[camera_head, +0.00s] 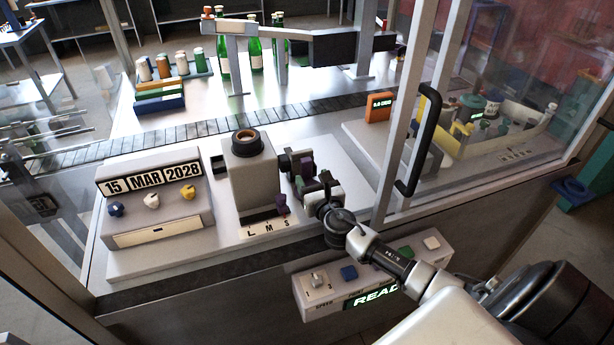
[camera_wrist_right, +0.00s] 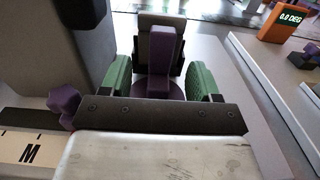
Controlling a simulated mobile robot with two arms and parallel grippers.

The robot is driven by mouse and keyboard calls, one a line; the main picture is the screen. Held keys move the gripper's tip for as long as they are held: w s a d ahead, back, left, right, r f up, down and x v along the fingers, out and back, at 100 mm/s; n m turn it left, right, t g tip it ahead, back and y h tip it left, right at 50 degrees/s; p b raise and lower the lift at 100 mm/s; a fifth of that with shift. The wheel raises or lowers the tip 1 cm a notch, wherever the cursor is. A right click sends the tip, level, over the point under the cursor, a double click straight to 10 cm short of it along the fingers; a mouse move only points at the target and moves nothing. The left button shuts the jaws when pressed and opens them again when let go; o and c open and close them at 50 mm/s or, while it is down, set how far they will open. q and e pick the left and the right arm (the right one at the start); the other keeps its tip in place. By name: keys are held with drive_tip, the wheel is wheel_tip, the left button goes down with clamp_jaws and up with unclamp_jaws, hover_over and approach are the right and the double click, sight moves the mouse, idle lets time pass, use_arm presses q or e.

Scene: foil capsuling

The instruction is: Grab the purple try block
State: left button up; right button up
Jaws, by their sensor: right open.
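The purple try block (camera_wrist_right: 163,48) stands upright in front of a dark and grey holder in the right wrist view, with a wider purple base below it. In the head view the block (camera_head: 307,168) is small and partly hidden by my right gripper. My right gripper (camera_head: 313,184) is open. Its green fingertips (camera_wrist_right: 160,82) are on either side of the block in the wrist view, with gaps visible on both sides. I cannot tell how far the block reaches between the fingers. My left gripper is not in view.
A grey machine (camera_head: 250,178) with a purple knob (camera_head: 281,203) over the L M S scale stands left of the gripper. A door frame with a black handle (camera_head: 423,140) is to the right. A button panel (camera_head: 330,292) lies in front; an orange display (camera_head: 379,107) stands behind.

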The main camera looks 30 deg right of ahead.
sight(308, 167)
drive_tip(key=x, duration=0.4)
drive_tip(key=shift+d+r+p, duration=0.1)
drive_tip(key=shift+r+p, duration=0.2)
drive_tip(key=shift+p, duration=0.05)
drive_tip(key=shift+w+d+f, duration=0.1)
drive_tip(key=shift+w, duration=0.35)
drive_tip(key=c, duration=1)
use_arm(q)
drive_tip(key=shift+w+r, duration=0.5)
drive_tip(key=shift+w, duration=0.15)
use_arm(e)
drive_tip(key=shift+c, duration=0.2)
